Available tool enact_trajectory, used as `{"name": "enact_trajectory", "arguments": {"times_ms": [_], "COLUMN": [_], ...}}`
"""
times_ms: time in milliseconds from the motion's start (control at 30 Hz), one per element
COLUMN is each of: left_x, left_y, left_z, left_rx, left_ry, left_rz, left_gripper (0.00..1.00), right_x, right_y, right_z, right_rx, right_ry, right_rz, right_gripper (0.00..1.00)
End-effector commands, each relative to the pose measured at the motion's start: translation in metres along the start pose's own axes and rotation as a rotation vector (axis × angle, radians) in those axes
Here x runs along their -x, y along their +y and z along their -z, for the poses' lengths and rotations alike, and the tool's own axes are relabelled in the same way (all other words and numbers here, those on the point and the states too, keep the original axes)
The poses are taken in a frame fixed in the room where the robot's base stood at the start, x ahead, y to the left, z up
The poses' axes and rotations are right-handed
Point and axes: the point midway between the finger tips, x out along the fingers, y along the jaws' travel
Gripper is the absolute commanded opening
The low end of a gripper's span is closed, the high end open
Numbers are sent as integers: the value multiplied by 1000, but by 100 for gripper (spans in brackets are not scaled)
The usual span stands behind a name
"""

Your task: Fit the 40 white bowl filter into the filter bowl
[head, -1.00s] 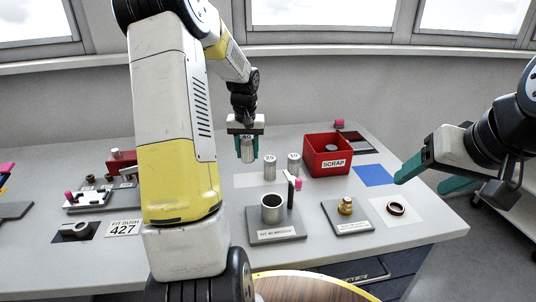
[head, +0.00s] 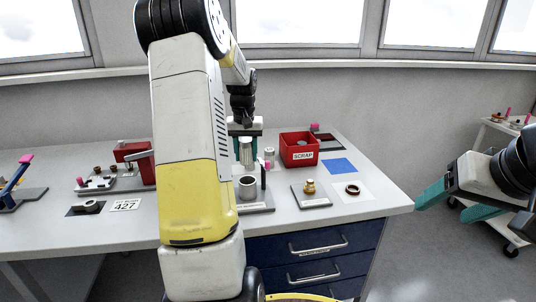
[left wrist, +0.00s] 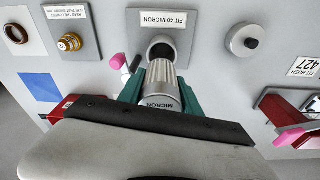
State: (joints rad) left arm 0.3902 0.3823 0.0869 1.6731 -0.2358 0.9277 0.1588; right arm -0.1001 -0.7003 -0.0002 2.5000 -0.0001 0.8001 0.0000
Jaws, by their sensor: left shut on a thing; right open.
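My left gripper (head: 246,150) is shut on a silver-grey ribbed filter (head: 246,154) and holds it upright, just above and behind the filter bowl in the head view. The left wrist view shows the filter (left wrist: 163,76) between the teal fingers, its lettered end reading "MICRON". A label on the plate reads "FIT 40 MICRON". My right gripper (head: 455,203) is open and empty, off the table's right edge.
A pink-topped upright (left wrist: 118,61) stands close beside the bowl. Another filter (head: 269,155) stands behind, near the red SCRAP bin (head: 300,150). A brass fitting (head: 309,187) and a dark ring (head: 352,189) lie to the right. A blue square (head: 340,166) is clear.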

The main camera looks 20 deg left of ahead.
Motion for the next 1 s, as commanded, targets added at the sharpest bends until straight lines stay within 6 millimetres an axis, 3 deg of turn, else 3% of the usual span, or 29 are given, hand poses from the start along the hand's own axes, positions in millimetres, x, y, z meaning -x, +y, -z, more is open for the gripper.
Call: {"name": "enact_trajectory", "arguments": {"times_ms": [533,1000], "left_x": [-48,-56], "left_y": [0,0], "left_z": [-6,-7], "left_rx": [0,0], "left_ry": [-1,0], "left_rz": [0,0], "left_gripper": [0,0], "right_x": [0,0], "right_y": [0,0], "right_z": [0,0], "right_rx": [0,0], "right_ry": [0,0], "right_rz": [0,0], "right_gripper": [66,66]}}
